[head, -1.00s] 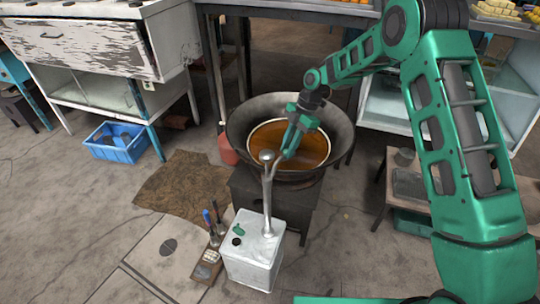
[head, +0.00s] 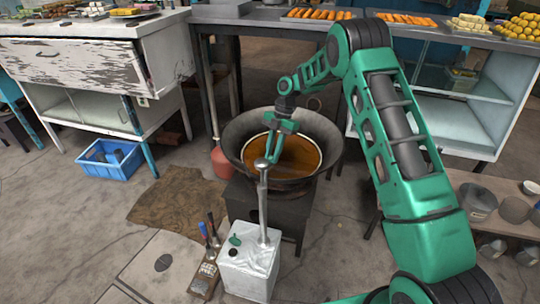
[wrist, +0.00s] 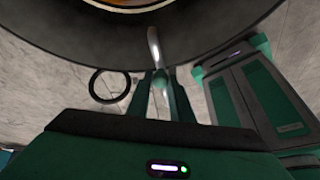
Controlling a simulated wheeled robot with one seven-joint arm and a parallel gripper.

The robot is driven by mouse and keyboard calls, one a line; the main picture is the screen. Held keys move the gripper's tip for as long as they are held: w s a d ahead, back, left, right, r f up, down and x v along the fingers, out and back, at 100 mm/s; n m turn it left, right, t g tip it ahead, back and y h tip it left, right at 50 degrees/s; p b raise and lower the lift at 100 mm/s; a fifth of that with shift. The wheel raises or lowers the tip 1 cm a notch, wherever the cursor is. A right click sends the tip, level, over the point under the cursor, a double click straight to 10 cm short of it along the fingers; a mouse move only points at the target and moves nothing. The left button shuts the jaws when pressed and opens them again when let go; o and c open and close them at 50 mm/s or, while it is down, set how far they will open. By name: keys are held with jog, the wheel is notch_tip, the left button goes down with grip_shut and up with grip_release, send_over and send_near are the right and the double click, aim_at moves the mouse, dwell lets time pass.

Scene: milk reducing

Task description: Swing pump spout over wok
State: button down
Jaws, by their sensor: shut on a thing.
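The metal pump (head: 263,205) stands upright in a white square can (head: 248,272) in front of the wok. My gripper (head: 271,153) is shut on the pump's spout close to the pump head, above the near side of the wok. In the wrist view, the spout (wrist: 153,45) runs between the fingers of my gripper (wrist: 162,88) and overlaps the dark wok wall (wrist: 70,30). The wok (head: 327,143) holds brown liquid (head: 300,155) and sits on a dark stove. My fingers hide part of the spout in the head view.
A wooden tray with bottles (head: 205,268) stands left of the can. A blue crate (head: 108,163) and a red cylinder (head: 222,162) are farther left. Counters with food stand behind the wok. A low bench with pots (head: 478,200) is at the right.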

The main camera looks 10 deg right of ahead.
jog(key=shift+w+a+r, duration=0.1)
jog(key=shift+w+a, duration=0.05)
jog(key=shift+a, duration=0.05)
jog(key=c, duration=1.6)
grip_release()
jog(key=shift+d, duration=0.1)
jog(key=v, duration=1)
jog(key=shift+w+r, duration=0.1)
jog(key=shift+r, duration=0.2)
